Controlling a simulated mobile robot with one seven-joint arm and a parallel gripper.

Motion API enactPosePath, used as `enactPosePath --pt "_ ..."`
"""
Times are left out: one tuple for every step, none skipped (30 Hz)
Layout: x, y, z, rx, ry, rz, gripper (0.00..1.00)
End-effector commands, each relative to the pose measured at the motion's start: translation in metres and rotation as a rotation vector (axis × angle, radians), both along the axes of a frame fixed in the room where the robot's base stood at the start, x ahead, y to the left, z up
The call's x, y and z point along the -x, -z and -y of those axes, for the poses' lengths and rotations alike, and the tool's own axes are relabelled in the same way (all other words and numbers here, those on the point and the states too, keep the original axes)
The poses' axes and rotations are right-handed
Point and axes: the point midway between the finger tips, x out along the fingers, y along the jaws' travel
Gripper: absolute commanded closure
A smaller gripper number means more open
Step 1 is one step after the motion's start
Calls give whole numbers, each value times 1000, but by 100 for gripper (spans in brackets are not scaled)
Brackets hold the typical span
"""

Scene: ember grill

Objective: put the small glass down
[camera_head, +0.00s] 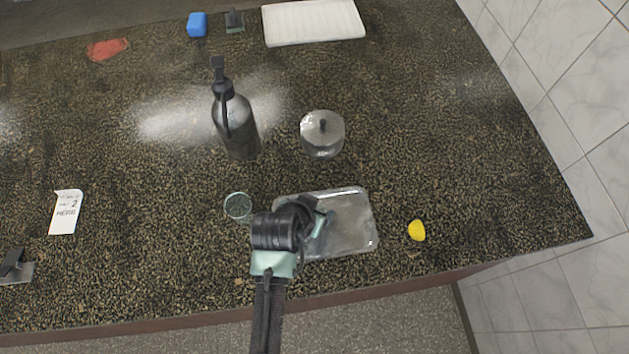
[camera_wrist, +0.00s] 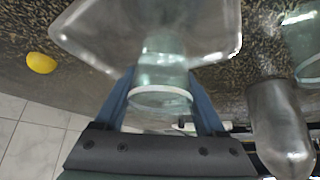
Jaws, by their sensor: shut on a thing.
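My gripper (camera_head: 321,220) is over the metal tray (camera_head: 362,215), seen from above and partly hidden by my own wrist. In the wrist view my gripper (camera_wrist: 163,98) has its two blue fingers shut on the small glass (camera_wrist: 162,84), a clear, faintly green glass with a pale round rim facing the camera. The tray (camera_wrist: 90,30) shows behind the glass. I cannot tell whether the glass touches the tray. In the head view the held glass is mostly hidden. Another clear glass (camera_head: 238,206) stands on the counter just left of my wrist.
A dark pump bottle (camera_head: 238,130) and a lidded metal-and-glass pot (camera_head: 322,140) stand behind the tray. A yellow lemon piece (camera_head: 416,230) lies right of it. A white card (camera_head: 65,212) is at the left. The counter right of the pot is clear.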

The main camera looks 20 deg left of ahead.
Motion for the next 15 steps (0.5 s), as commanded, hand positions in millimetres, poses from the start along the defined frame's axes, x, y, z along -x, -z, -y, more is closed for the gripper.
enactPosePath --pt "0 7 0 2 1 -3 97" --pt "0 10 0 1 1 -1 97" --pt "0 15 0 1 1 -2 97" --pt "0 17 0 1 1 0 97" --pt "0 20 0 1 1 0 97" --pt "0 22 0 1 1 0 97" --pt "0 23 0 0 0 1 97" --pt "0 23 0 0 0 2 97" --pt "-1 24 0 0 0 3 97" --pt "-1 24 0 0 0 3 97" --pt "-1 24 0 0 0 3 97" --pt "-1 24 0 0 0 3 97" --pt "-1 24 0 0 0 3 97" --pt "-1 24 0 0 0 2 97" --pt "-1 24 0 0 0 2 97"
